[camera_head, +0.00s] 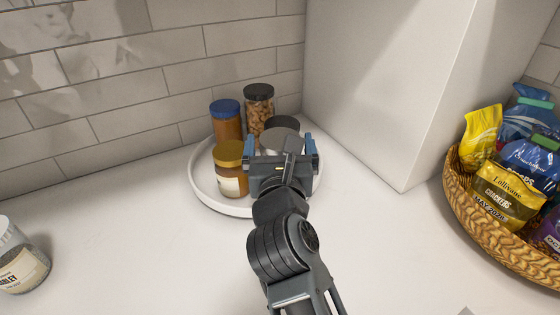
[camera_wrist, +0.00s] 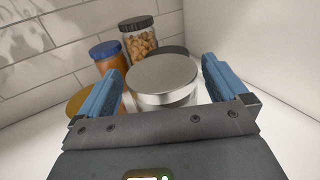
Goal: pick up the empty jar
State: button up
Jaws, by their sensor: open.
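A jar with a silver lid (camera_wrist: 163,78) and a clear body that looks empty stands between my fingers in the wrist view. In the head view its grey lid (camera_head: 279,138) shows just beyond my gripper, and its body is hidden. My gripper (camera_head: 279,146) is open, with one blue finger on each side of the jar. In the wrist view my gripper (camera_wrist: 163,70) shows a gap between the lid and each finger. Whether the fingers touch the glass lower down is hidden.
The jar stands among others on a white round tray (camera_head: 207,197): a blue-lidded jar (camera_head: 226,122), a nut jar (camera_head: 259,104), a yellow-lidded jar (camera_head: 230,170) and a dark-lidded jar (camera_head: 284,122). A snack basket (camera_head: 470,215) is right, a labelled jar (camera_head: 20,262) left.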

jog(key=shift+w+a, duration=0.1)
jog(key=shift+w, duration=1)
jog(key=c, duration=1.3)
